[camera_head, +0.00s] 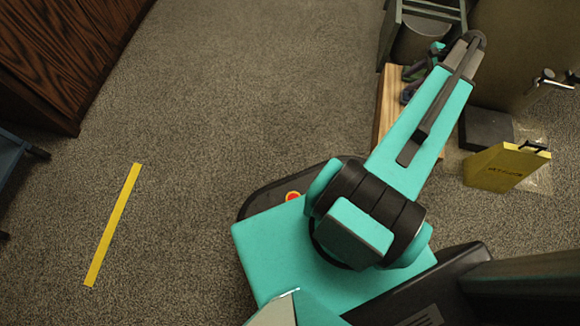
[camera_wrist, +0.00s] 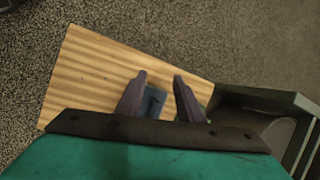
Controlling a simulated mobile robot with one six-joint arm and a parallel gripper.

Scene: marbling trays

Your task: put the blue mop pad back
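In the wrist view my gripper (camera_wrist: 159,78) has its two purple fingers apart, over a pale wooden board (camera_wrist: 95,75). A dark blue flat piece (camera_wrist: 154,101), probably the blue mop pad, shows between the fingers, close to the left one. A gap shows between it and the right finger, so it does not look gripped. Its near part is hidden by my wrist. In the head view my gripper (camera_head: 404,86) is over the wooden board (camera_head: 386,112), partly behind my forearm. I cannot make out the blue pad there.
A grey-green frame (camera_head: 427,12) with a dark bucket (camera_head: 420,44) stands beyond the board. A dark block (camera_head: 486,128) and a yellow upright box (camera_head: 503,168) stand to its right. A wooden cabinet (camera_head: 65,50) is at upper left. Open carpet with a yellow strip (camera_head: 114,222) lies left.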

